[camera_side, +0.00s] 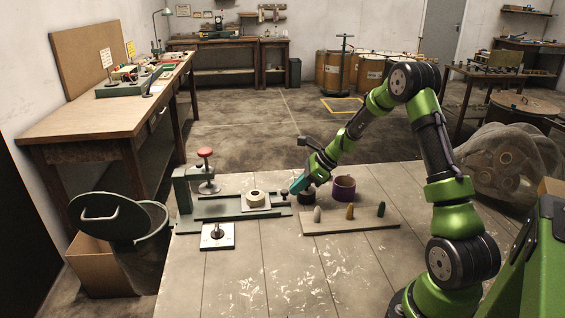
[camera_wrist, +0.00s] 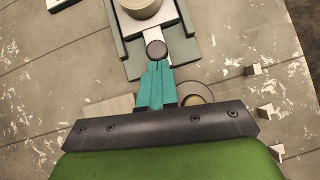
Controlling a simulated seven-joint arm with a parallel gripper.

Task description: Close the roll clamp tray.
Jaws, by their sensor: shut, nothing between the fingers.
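The roll clamp tray (camera_side: 265,208) is a pale sliding plate on a dark green base (camera_side: 215,211), near the base's right end. A cream tape roll (camera_side: 256,197) sits on it. The wrist view shows the roll (camera_wrist: 142,8) and the tray's pale edge (camera_wrist: 186,16). A dark round knob (camera_side: 284,192) stands at the tray's right end and also shows in the wrist view (camera_wrist: 156,50). My gripper (camera_side: 293,189) is shut and empty, its teal fingertips (camera_wrist: 158,66) right at the knob's outer side. I cannot tell if they touch it.
A purple ring (camera_side: 344,188) and a dark round piece (camera_side: 307,196) stand right of my gripper. A board with several small pegs (camera_side: 350,220) lies in front. A red-topped stand (camera_side: 205,170) is behind the base; a white plate with a post (camera_side: 217,236) is in front.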

